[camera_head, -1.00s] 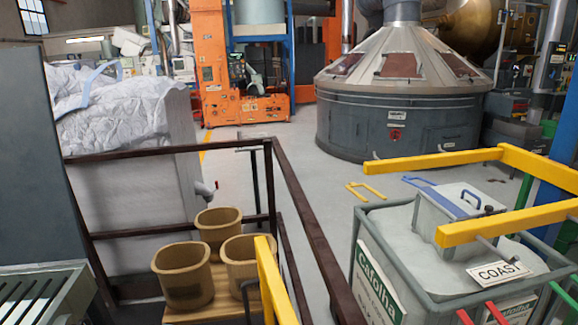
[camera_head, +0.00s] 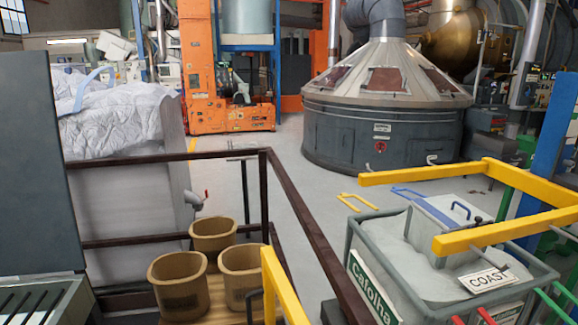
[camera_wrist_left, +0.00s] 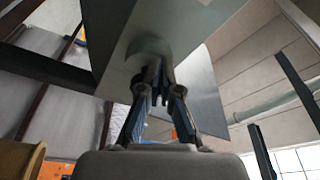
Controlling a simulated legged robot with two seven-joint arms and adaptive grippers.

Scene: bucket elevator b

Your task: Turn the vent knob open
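My left gripper (camera_wrist_left: 160,74) shows in the left wrist view, its two dark fingers drawn close together. Its tips are at a rounded grey shape (camera_wrist_left: 148,47) on the underside of a grey metal panel (camera_wrist_left: 110,30). I cannot tell whether that shape is a knob or a reflection, or whether the tips touch it. No vent knob can be clearly made out in either view. Neither gripper shows in the head view, and my right gripper is not seen.
A grey cabinet (camera_head: 38,150) stands close at left. A dark railing (camera_head: 300,220) encloses several brown buckets (camera_head: 178,285). A yellow guard bar (camera_head: 430,172) and a grey bin (camera_head: 405,275) stand at right. Open floor leads to a conical machine (camera_head: 375,130).

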